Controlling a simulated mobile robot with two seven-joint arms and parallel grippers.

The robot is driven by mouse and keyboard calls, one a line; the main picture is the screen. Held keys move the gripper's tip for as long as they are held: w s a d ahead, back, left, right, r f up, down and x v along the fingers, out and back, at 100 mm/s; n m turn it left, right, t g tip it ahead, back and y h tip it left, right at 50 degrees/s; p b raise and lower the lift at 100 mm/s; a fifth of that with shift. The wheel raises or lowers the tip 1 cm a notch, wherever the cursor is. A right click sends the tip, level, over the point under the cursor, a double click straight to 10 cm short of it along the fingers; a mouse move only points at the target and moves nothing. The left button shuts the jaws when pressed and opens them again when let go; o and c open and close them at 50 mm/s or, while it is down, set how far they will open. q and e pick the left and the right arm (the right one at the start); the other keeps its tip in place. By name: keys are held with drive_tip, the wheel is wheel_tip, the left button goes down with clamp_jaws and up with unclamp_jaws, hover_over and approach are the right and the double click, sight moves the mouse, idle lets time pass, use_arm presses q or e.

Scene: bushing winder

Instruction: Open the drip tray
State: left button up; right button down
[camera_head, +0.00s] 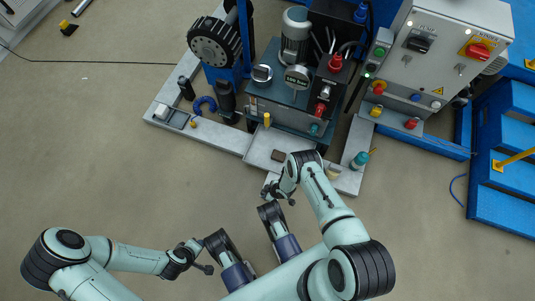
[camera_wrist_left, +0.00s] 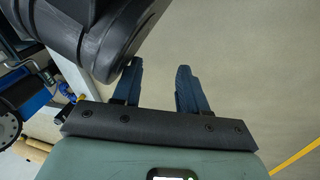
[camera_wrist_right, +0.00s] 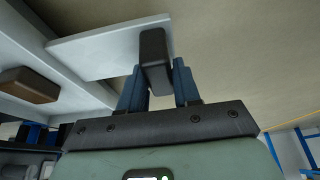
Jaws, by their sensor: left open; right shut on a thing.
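The drip tray shows in the right wrist view as a flat light-grey plate (camera_wrist_right: 100,48) jutting out from the pale base. A dark block-shaped handle (camera_wrist_right: 153,50) sits at its outer end. My right gripper (camera_wrist_right: 158,84) is shut on this handle, with one finger on each side. In the head view my right gripper (camera_head: 277,191) is at the front edge of the machine base, and my arm hides part of the tray. My left gripper (camera_wrist_left: 158,88) is open and empty, above bare floor; in the head view it is at the lower left (camera_head: 203,257).
The machine's grey base frame (camera_head: 217,135) runs behind the tray. A brown block (camera_head: 278,155) lies on it. A teal-capped container (camera_head: 359,160) stands right of my right arm. The control cabinet (camera_head: 440,50) is at upper right.

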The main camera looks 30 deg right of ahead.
drive_tip(key=c, duration=0.9)
unclamp_jaws()
use_arm(q)
wheel_tip(320, 180, up, 4)
drive_tip(key=w+t+p, duration=0.1)
drive_tip(key=w+p, duration=0.2)
use_arm(e)
drive_tip(key=v, duration=0.4)
drive_tip(key=shift+d+r, duration=0.1)
drive_tip(key=shift+r, duration=0.3)
use_arm(q)
drive_tip(key=s+d+r+g+h+p, duration=0.1)
drive_tip(key=s+d+r+p, duration=0.2)
drive_tip(key=s+d+r, duration=0.1)
drive_tip(key=shift+s+m+g, duration=0.3)
drive_tip(key=shift+s+m, duration=0.1)
drive_tip(key=shift+s, duration=0.4)
use_arm(e)
drive_tip(key=shift+v, duration=4.3)
use_arm(q)
drive_tip(key=shift+a, duration=0.1)
use_arm(e)
drive_tip(key=shift+s, duration=0.15)
